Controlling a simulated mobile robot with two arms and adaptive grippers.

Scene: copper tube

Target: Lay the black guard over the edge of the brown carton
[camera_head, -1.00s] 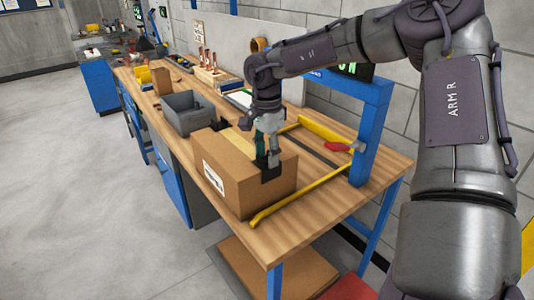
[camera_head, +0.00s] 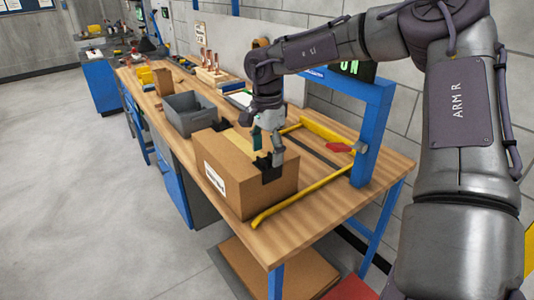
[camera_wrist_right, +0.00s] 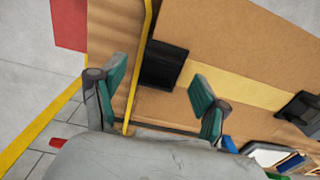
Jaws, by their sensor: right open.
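The brown carton (camera_head: 225,170) stands on the bench with a pale tape strip along its top. The black guard (camera_head: 271,168) lies over the carton's right-hand top edge, with one part on the top and one part down the side. It also shows in the right wrist view (camera_wrist_right: 163,65), at the carton edge across the tape's end. My right gripper (camera_head: 267,148) is open and empty just above the guard. In the right wrist view its fingers (camera_wrist_right: 158,82) are spread apart with nothing between them. My left gripper is not in view.
A second black piece (camera_wrist_right: 300,110) is at the carton's other end. A grey bin (camera_head: 188,112) stands behind the carton. A yellow rail (camera_head: 300,190) and a blue frame (camera_head: 372,130) are to the right. Bare bench lies in front.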

